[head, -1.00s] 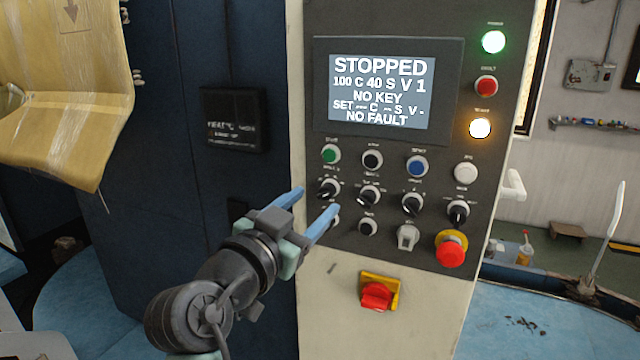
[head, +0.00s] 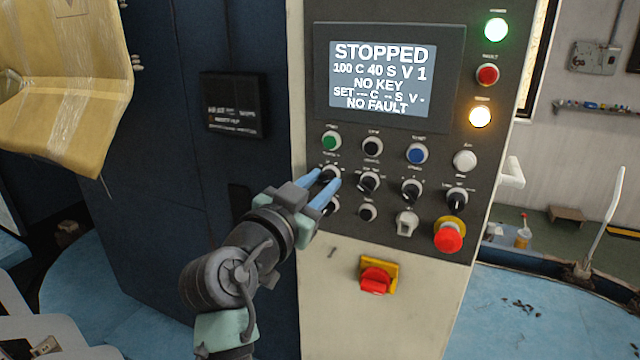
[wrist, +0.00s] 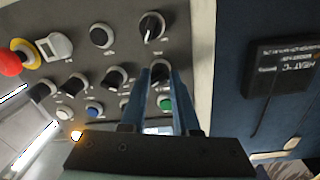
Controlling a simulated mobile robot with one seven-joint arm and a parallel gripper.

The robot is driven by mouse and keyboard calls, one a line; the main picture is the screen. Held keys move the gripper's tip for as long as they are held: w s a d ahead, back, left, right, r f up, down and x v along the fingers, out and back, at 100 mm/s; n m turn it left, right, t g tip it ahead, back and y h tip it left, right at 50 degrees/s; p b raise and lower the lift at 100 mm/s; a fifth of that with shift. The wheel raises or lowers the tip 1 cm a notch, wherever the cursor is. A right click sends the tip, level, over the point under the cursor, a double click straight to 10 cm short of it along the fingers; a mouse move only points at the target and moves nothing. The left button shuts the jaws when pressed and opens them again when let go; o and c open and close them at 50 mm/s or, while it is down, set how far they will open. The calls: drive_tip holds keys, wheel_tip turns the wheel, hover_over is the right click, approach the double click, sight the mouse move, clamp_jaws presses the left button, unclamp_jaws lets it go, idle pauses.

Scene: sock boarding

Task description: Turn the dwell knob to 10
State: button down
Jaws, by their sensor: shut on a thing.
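The control panel (head: 390,235) has a row of black rotary knobs below its push buttons. My gripper (head: 325,180) is at the leftmost knob of that row, its blue fingers on either side of the knob and shut on it. In the wrist view this knob (wrist: 160,70) shows between the fingertips of my gripper (wrist: 162,78). Another knob (wrist: 152,26) with a white pointer line sits just below it on the panel. The knob labels are too small to read, so I cannot tell which one is dwell. The screen (head: 382,80) reads STOPPED, 100 C 40 S V 1, NO KEY, NO FAULT.
Close by are a green button (head: 331,142), a key switch (head: 406,223), a red emergency stop (head: 448,237) and a red-and-yellow switch (head: 376,277). A dark blue cabinet (head: 160,200) stands left of the panel. The space in front of the panel is free.

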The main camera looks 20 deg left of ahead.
idle(0.4)
drive_tip(key=n+b, duration=0.1)
drive_tip(key=n, duration=0.4)
drive_tip(key=shift+n, duration=0.4)
drive_tip(key=n+p, duration=0.1)
drive_tip(key=n, duration=0.5)
drive_tip(key=shift+y, duration=0.3)
drive_tip(key=n+p, duration=0.3)
drive_tip(key=n, duration=0.4)
drive_tip(key=n+p, duration=0.3)
drive_tip(key=n, duration=0.2)
drive_tip(key=shift+n+y, duration=0.3)
drive_tip(key=shift+n, duration=0.1)
drive_tip(key=shift+d+f, duration=0.1)
drive_tip(key=c, duration=0.6)
unclamp_jaws()
drive_tip(key=shift+c, duration=0.2)
drive_tip(key=shift+s, duration=0.15)
